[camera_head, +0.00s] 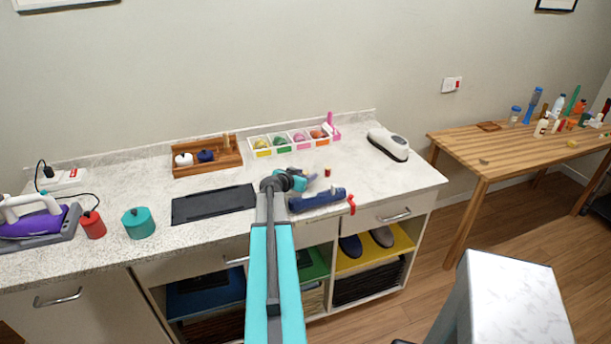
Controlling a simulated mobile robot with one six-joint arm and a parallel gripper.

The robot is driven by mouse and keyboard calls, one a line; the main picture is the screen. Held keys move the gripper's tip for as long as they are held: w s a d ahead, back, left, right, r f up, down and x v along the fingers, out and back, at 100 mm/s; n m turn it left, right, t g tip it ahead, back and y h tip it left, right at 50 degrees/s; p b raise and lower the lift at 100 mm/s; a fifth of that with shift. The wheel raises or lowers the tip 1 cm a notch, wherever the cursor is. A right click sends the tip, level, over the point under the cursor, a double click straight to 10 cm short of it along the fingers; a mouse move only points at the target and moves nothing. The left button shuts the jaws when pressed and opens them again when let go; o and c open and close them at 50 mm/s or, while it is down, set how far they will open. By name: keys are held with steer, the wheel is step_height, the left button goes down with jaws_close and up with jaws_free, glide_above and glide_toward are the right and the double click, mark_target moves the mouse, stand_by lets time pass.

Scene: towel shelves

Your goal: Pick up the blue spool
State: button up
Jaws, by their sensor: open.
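A small dark blue rounded thing (206,156) sits in a wooden tray (208,168) at the back of the counter, beside a white one (184,160). It may be the blue spool, but it is too small to be sure. My gripper (316,183) is open, low over the counter to the right of the tray and well apart from it. A dark blue cylinder (318,200) lies along the front edge, just below my gripper in the picture. A tiny red and tan piece (327,173) stands just beyond my gripper. My fingertips are small and partly unclear.
A black mat (213,204) lies left of my arm. A compartment box (293,142) with coloured contents stands behind. A teal canister (138,223), red canister (93,225) and purple iron (35,224) stand left. A white device (388,144) is right, with free counter before it.

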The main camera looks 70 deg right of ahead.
mark_target(306, 172)
steer(key=shift+d+f, duration=0.1)
steer(key=shift+d, duration=0.15)
stand_by(0.4)
jaws_close()
steer(key=shift+r+b, duration=1.55)
steer(key=shift+r, duration=3.45)
